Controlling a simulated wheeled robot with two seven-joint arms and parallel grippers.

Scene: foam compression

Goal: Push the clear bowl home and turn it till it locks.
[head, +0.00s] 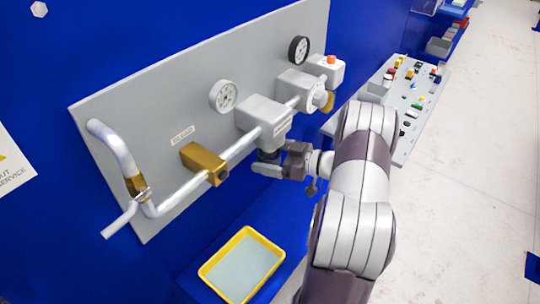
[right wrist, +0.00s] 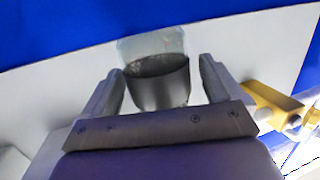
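The clear bowl (right wrist: 152,46) shows in the right wrist view as a pale see-through cup with a dark grey cylindrical part (right wrist: 158,90) at its near end. My right gripper (right wrist: 160,66) has one finger on each side of it, with a narrow gap visible, clearest on the right. In the head view my right gripper (head: 268,166) is just below the grey filter housing (head: 262,116) on the pipe and hides most of the bowl. I cannot tell how far the bowl sits in the housing. My left gripper is not in view.
A grey panel (head: 160,100) carries the pipe, two gauges (head: 223,96) and a brass block (head: 205,163), which also shows in the wrist view (right wrist: 272,106). A yellow tray (head: 212,265) lies below. A shelf with small parts (head: 400,148) stands to the right.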

